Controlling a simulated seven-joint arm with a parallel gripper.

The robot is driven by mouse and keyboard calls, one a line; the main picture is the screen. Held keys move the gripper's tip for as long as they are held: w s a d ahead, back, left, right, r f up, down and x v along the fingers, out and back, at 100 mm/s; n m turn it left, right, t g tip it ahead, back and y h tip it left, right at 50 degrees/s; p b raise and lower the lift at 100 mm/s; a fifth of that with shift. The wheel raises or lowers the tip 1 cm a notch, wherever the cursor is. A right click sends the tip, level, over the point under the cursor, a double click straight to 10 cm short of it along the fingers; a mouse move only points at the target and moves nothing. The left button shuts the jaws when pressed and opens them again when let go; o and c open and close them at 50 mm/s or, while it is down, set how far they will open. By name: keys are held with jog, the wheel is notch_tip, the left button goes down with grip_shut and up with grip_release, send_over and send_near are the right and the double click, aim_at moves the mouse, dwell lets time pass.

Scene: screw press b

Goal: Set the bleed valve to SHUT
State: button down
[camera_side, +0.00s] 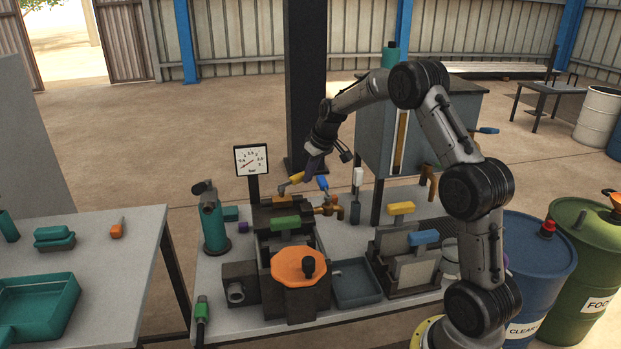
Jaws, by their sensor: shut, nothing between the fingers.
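My gripper (309,174) is at the end of my arm, pointing down over the back of the press in the side view. It is shut with nothing visible in it. A yellow lever handle (296,178) is just left of the fingertips, over a brass-coloured fitting (283,198). A blue lever handle (323,183) is just right of the fingertips, above brass pipework (327,208). I cannot tell which lever is the bleed valve, nor read any SHUT mark. I cannot tell whether the fingers touch either lever.
The press has an orange handwheel (299,265) in front and a dial gauge (251,160) behind. A teal hand pump (213,222) stands left. A plate rack (407,262) and a dark tray (356,284) stand right. A dark post (305,80) rises close behind my gripper.

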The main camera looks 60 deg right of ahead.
jog(key=w+d+n+y, duration=0.1)
jog(key=w+n, duration=0.1)
jog(key=shift+d+n, duration=0.1)
jog(key=shift+n, duration=0.3)
jog(key=w+n+y, duration=0.1)
jog(key=w+n, duration=0.1)
jog(key=n, duration=0.1)
jog(key=w+n+g+y, duration=0.1)
jog(key=w+n, duration=0.2)
jog(key=n, duration=0.1)
jog(key=shift+w+y, duration=0.35)
jog(key=shift+y, duration=0.05)
jog(key=shift+w, duration=0.15)
